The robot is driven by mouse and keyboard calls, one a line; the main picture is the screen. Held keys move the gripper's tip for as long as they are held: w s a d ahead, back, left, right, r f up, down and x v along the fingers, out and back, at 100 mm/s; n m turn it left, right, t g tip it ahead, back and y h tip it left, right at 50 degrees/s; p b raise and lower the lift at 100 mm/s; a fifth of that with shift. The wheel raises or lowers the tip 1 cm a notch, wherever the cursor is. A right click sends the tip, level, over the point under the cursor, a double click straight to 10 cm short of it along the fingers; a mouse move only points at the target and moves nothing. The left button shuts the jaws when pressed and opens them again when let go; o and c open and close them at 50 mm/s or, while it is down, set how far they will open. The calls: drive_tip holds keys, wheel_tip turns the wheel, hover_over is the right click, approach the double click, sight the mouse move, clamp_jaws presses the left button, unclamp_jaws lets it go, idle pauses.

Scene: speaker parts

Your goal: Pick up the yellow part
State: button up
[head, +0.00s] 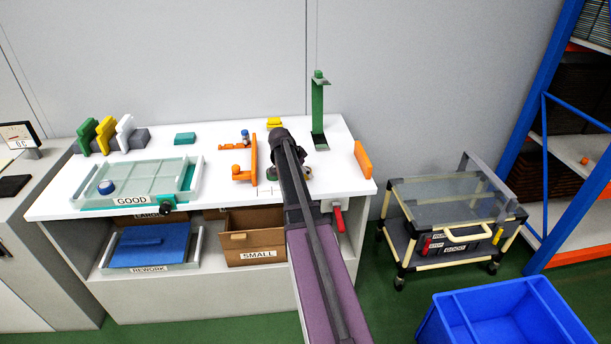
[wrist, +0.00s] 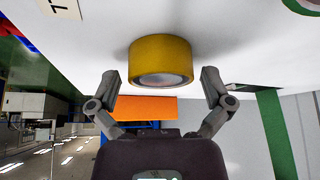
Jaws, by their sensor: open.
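The yellow part (wrist: 160,55) is a short round cylinder with a grey end face, resting on the white table top in the wrist view. My gripper (wrist: 160,80) is open, its two fingers on either side of the part's near end, with gaps left and right. Nothing is held. In the head view my arm covers the gripper and the spot around it. A small yellow thing (head: 274,122) shows at the table's back; I cannot tell whether it is the same part.
A green stand (head: 318,105) rises right of my arm. An orange block (head: 363,159) stands at the table's right edge. An orange fixture (head: 243,172) is left of my arm. The GOOD tray (head: 188,192) holds a blue round part. Bare table lies around the yellow part.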

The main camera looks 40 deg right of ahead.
drive_tip(key=shift+c, duration=0.2)
drive_tip(key=c, duration=1.2)
drive_tip(key=shift+o, duration=0.2)
drive_tip(key=shift+r, duration=0.2)
wheel_tip(320, 180, up, 4)
drive_tip(key=p, duration=0.4)
drive_tip(key=shift+f, duration=0.15)
drive_tip(key=s+a+r+p, duration=0.1)
drive_tip(key=s+a, duration=0.9)
drive_tip(key=a, duration=0.2)
drive_tip(key=shift+s, duration=0.2)
drive_tip(key=shift+a, duration=0.1)
